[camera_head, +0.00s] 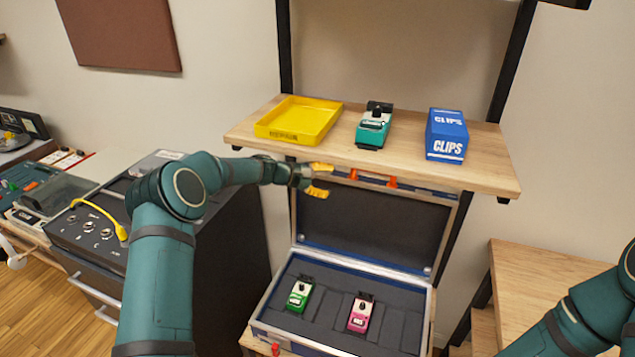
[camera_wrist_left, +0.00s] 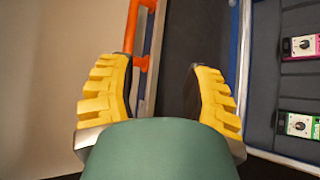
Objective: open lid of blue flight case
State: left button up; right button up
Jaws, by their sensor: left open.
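The blue flight case (camera_head: 262,318) sits below the shelf with its lid (camera_head: 370,228) raised, standing roughly upright behind the base. The lid's grey lining faces me, and orange fittings (camera_head: 391,182) show along its top edge. A green pedal (camera_head: 300,294) and a pink pedal (camera_head: 360,313) lie in the case's foam. My left gripper (camera_head: 319,180) is open at the lid's upper left edge. In the left wrist view its yellow fingers (camera_wrist_left: 157,88) are spread, with the lid's edge and an orange fitting (camera_wrist_left: 139,45) beyond them; contact is unclear. My right gripper is out of view.
The wooden shelf (camera_head: 235,137) just above the lid holds a yellow tray (camera_head: 299,120), a teal pedal (camera_head: 373,128) and a blue CLIPS box (camera_head: 447,136). A dark cabinet (camera_head: 225,250) stands left of the case. A wooden surface (camera_head: 535,275) is at right.

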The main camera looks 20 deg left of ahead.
pick_arm(q)
jog(key=shift+s+a, duration=0.75)
jog(key=shift+a, duration=0.2)
jog(key=s+d+f+m+g+y, duration=0.25)
jog(key=s+d+f, duration=0.25)
jog(key=s+f, duration=0.45)
jog(key=s+d+f+m+g+y, duration=0.25)
jog(key=s+d+f, duration=0.25)
jog(key=s+f, duration=0.4)
jog(key=s+d+f+m+y, duration=0.1)
jog(key=s+d+f+m, duration=0.1)
jog(key=s, duration=0.9)
jog(key=s+d+f+m+g, duration=0.1)
jog(key=s+d+f+m, duration=0.1)
jog(key=s, duration=0.8)
jog(key=shift+s+m+y, duration=0.4)
jog(key=shift+m, duration=0.5)
jog(key=shift+s+d+f, duration=0.1)
jog(key=shift+s+f, duration=0.05)
